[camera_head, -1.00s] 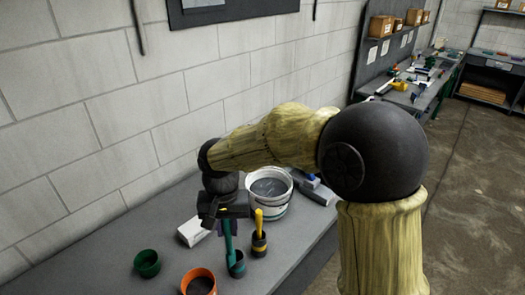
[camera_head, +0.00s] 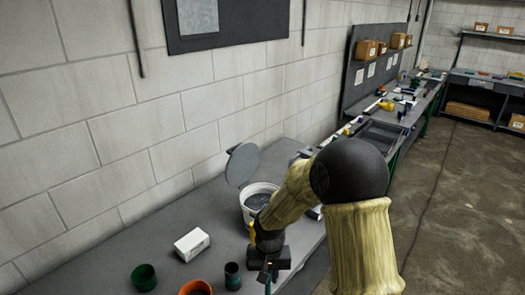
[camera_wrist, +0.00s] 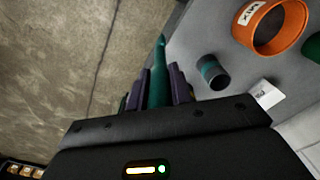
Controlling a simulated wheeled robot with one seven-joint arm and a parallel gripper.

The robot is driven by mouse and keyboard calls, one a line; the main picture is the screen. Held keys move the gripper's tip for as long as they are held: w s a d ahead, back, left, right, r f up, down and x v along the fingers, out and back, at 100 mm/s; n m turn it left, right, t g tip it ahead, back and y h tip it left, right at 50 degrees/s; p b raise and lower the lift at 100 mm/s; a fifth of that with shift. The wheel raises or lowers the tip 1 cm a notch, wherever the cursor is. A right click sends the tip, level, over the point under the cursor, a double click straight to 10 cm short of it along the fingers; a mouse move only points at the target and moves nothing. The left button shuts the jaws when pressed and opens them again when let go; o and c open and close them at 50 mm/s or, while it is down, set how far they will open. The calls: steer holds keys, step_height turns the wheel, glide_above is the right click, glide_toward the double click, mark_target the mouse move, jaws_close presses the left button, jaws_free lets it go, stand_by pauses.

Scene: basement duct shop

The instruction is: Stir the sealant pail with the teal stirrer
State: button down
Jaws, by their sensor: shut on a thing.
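My gripper (camera_wrist: 158,88) is shut on the teal stirrer (camera_wrist: 159,65), which stands out between its purple fingers in the wrist view. In the head view the gripper (camera_head: 268,270) hangs over the bench's front part, with a bit of the teal stirrer (camera_head: 267,287) below it. The stirrer is out of the dark cup with a teal band (camera_head: 232,277), seen beside it in the wrist view (camera_wrist: 212,72). The white sealant pail (camera_head: 249,212) stands open behind my arm, grey inside and partly hidden. The stirrer is apart from the pail.
A yellow stirrer (camera_head: 252,232) shows beside my wrist; its cup is hidden. An orange container marked MIX (camera_wrist: 270,27), a green cup (camera_head: 144,277) and a white box (camera_head: 192,245) stand at left on the bench. A grey disc (camera_head: 242,165) rises behind the pail.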

steer(key=w+d+f, duration=0.2)
steer(key=d+f, duration=1.1)
steer(key=f, duration=0.3)
steer(key=shift+w+d+f+b, duration=0.35)
steer(key=shift+b, duration=0.1)
steer(key=shift+d, duration=0.1)
